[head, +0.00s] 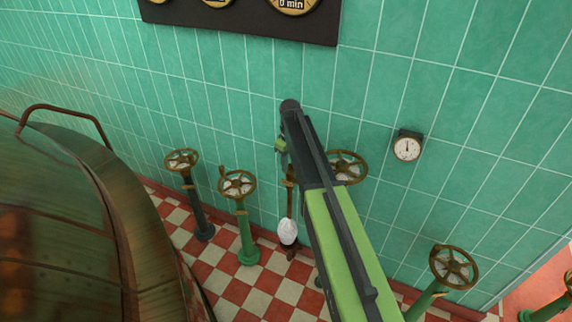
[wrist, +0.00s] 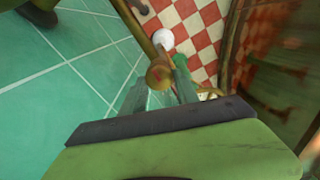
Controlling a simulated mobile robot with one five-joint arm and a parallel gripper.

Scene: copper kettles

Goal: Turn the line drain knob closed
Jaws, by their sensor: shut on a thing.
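A round brass knob (wrist: 158,76), which I take for the line drain knob, sits between the fingers of my gripper (wrist: 160,88) in the wrist view. My gripper is shut on it. The knob is on or close to a thin upright brass pipe, and how far it is turned cannot be told. In the head view the pipe (head: 290,190) runs down to a white bulb (head: 287,231) near the floor. My gripper (head: 282,147) shows there only as a small green piece beside my dark wrist, and the knob is hidden.
Valve wheels on columns stand left of the pipe (head: 238,184) (head: 181,161). Another wheel (head: 347,167) is partly behind my arm, and one (head: 453,267) is at lower right. A copper kettle (head: 70,230) fills the left. A dial gauge (head: 407,147) hangs on the tiled wall.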

